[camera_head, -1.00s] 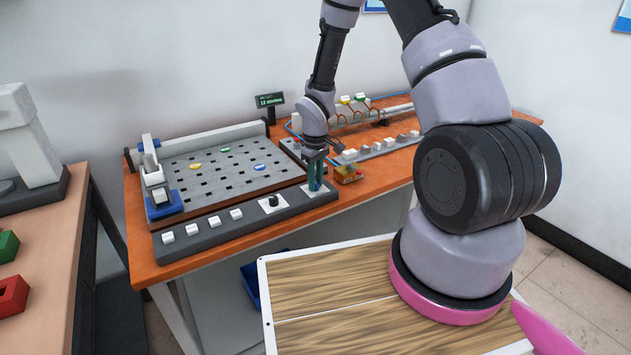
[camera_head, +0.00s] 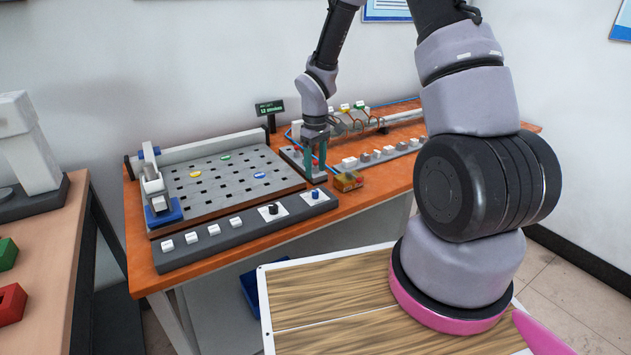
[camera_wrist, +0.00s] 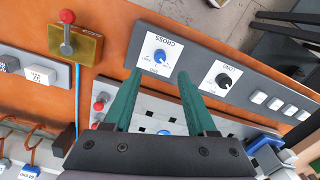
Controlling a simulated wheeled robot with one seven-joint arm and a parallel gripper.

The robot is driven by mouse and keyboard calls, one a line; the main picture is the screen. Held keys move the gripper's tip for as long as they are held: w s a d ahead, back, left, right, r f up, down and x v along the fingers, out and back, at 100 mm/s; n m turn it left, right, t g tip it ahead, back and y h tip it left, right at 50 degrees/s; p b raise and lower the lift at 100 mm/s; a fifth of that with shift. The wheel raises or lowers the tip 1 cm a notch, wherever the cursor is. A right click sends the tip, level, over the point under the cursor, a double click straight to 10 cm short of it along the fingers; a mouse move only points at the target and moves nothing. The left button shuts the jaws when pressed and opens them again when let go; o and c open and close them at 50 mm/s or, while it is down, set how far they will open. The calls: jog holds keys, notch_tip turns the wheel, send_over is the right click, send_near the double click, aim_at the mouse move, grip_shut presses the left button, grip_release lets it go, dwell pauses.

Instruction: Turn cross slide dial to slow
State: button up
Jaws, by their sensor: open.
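The cross slide dial is a small blue knob (camera_head: 315,194) on a white plate at the right end of the grey control strip (camera_head: 232,232). In the wrist view the blue knob (camera_wrist: 160,56) sits under the word CROSS, with small marks that I cannot read; its setting is unclear. My gripper (camera_head: 315,168) has green fingers, open and empty, above and behind the dial. In the wrist view my gripper (camera_wrist: 159,74) has its fingertips on either side of the dial's plate, apart from the knob.
A black dial (camera_wrist: 223,80) marked LONG is beside it, also seen in the head view (camera_head: 272,209). Several white switches (camera_head: 214,230) line the strip. A yellow box with a red-tipped lever (camera_wrist: 70,42) stands close by. The perforated plate (camera_head: 225,180) lies behind the strip.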

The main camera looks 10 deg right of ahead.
jog(key=shift+r, duration=1.4)
jog(key=s+d+r+m+t, duration=0.1)
jog(key=s+d+r+m, duration=0.15)
jog(key=r, duration=0.75)
jog(key=s+d+r+m+t, duration=0.2)
jog(key=s+r+m, duration=0.15)
jog(key=r, duration=0.65)
jog(key=s+d+r+m+t+y, duration=0.1)
jog(key=s+r+m+t, duration=0.3)
jog(key=s+r, duration=0.9)
jog(key=s+m+y, duration=0.1)
jog(key=s, duration=0.2)
jog(key=shift+s+d, duration=0.15)
jog(key=shift+s, duration=0.05)
